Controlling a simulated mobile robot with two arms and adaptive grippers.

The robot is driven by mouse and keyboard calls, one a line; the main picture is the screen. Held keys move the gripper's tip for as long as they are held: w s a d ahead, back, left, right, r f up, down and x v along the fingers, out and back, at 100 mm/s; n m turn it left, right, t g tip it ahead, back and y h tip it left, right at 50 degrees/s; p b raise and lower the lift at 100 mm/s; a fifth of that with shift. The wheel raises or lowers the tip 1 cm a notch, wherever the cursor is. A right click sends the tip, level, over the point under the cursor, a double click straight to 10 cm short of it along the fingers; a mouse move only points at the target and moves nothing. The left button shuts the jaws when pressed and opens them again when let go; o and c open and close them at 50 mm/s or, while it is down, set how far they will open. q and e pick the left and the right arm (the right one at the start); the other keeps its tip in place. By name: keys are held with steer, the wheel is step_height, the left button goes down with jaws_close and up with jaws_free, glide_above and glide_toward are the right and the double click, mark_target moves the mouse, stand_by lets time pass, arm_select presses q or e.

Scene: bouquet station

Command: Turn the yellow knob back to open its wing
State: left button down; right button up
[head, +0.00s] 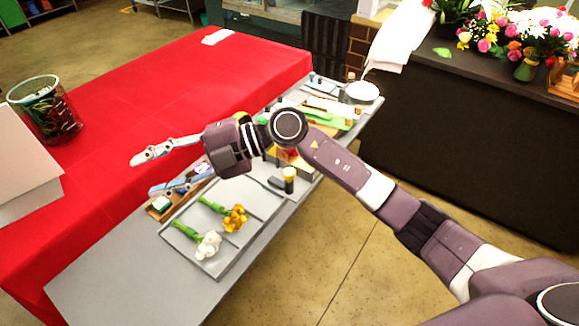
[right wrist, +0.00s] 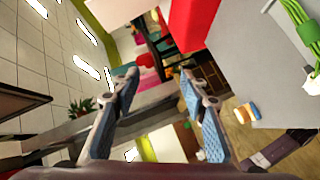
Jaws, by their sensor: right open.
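A small round yellow-topped piece with a dark lower part (head: 289,174), which looks like the yellow knob, stands at the right edge of the grey tray (head: 262,232). I cannot tell which way it is turned or make out its wing. My right gripper (head: 145,175) is open and empty, pointing left above the table, left of the yellow piece and apart from it. Its two fingers also show spread in the right wrist view (right wrist: 158,75). My right forearm crosses above the table and hides part of it. My left gripper is not in view.
A yellow flower (head: 235,217) and a white flower (head: 208,245) lie on the tray. A wire basket (head: 46,110) stands on the red-covered table (head: 150,95) at the left. Tools crowd the table's far end; a dark counter (head: 450,130) with bouquets stands right.

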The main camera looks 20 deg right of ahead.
steer(key=w+d+f+h, duration=0.3)
steer(key=d+f+h, duration=0.3)
steer(key=d+f, duration=0.1)
steer(key=m+h, duration=0.4)
steer(key=h, duration=0.5)
glide_above(290, 171)
steer(key=shift+a+r+g, duration=0.1)
steer(key=shift+g, duration=0.2)
steer(key=shift+d, duration=0.3)
step_height(290, 171, down, 8)
steer(key=shift+a+r+p, duration=0.15)
steer(key=shift+p, duration=0.8)
jaws_close()
